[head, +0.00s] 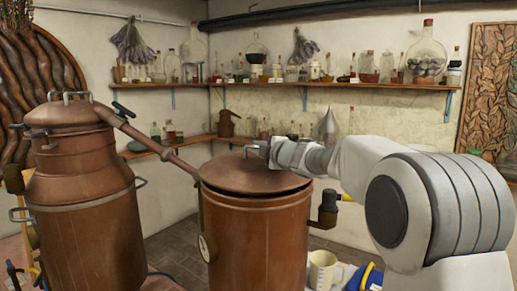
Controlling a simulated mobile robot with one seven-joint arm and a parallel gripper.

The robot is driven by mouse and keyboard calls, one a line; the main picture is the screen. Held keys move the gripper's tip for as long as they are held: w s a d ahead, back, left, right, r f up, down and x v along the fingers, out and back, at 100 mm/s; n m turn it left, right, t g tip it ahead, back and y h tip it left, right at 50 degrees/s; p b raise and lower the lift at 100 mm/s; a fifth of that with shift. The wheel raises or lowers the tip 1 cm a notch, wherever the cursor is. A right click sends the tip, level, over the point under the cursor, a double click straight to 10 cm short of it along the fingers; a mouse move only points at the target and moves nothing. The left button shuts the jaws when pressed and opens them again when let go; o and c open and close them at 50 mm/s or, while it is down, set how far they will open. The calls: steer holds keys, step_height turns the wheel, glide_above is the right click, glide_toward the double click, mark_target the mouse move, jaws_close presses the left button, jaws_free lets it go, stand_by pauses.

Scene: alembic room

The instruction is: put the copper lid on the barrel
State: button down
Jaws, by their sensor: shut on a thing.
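The copper lid (240,175) is a shallow dome at the top of the copper barrel (258,240) in the middle of the head view. My gripper (262,150) reaches in from the right and is shut on the lid's handle at its top. The lid is roughly level over the barrel's mouth. A dark line shows under its edge at the front right, and I cannot tell whether the lid rests on the rim or is slightly above it. The fingers are partly hidden by the handle and the wrist.
A copper still (85,200) stands at the left, and its pipe (160,148) slopes down to the barrel's left edge. A side fitting (327,210) juts from the barrel's right. A beige jug (321,270) stands low at the right. Shelves of bottles (340,84) line the walls.

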steer(key=shift+r, duration=0.1)
steer(key=shift+f+b, duration=0.7)
steer(key=shift+f, duration=0.05)
steer(key=shift+f, duration=0.2)
stand_by(0.6)
